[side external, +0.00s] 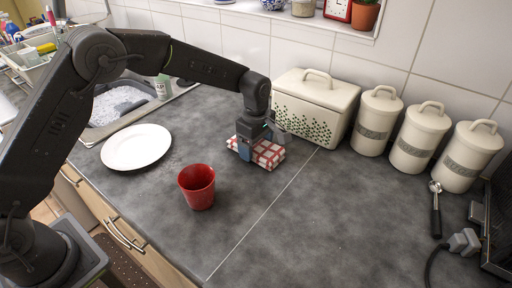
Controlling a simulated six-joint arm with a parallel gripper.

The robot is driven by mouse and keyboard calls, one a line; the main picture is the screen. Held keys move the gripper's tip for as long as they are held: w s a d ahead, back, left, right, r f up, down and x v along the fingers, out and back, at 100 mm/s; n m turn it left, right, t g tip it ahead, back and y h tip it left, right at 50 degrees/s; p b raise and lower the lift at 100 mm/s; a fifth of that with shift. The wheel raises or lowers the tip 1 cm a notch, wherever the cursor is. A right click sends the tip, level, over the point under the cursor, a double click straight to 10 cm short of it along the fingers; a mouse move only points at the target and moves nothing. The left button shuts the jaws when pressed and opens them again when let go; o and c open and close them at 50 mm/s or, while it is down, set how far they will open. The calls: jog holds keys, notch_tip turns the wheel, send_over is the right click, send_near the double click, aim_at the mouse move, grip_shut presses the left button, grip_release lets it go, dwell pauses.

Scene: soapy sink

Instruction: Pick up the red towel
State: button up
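The red towel (268,156) is a folded red and white checked cloth on the grey counter, in front of the bread bin. My gripper (250,156) is pointed down at the towel's left part and hides some of it. The fingertips are low at the cloth. The view is too small to tell whether the fingers are apart or closed on it.
A red cup (197,188) and a white plate (137,147) stand on the counter to the left. A cream bread bin (313,107) is close behind the towel, with three canisters (420,138) to its right. A soapy sink (122,101) is at the back left.

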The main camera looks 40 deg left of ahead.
jog(key=c, duration=0.4)
jog(key=shift+o, duration=0.2)
jog(key=shift+r, duration=0.15)
jog(key=shift+r, duration=0.6)
notch_tip(320, 180, up, 3)
jog(key=shift+f, duration=0.1)
jog(key=s+a+r, duration=0.3)
jog(key=a+r, duration=0.3)
jog(key=a, duration=0.5)
jog(key=shift+r, duration=0.4)
jog(key=shift+s+a, duration=0.1)
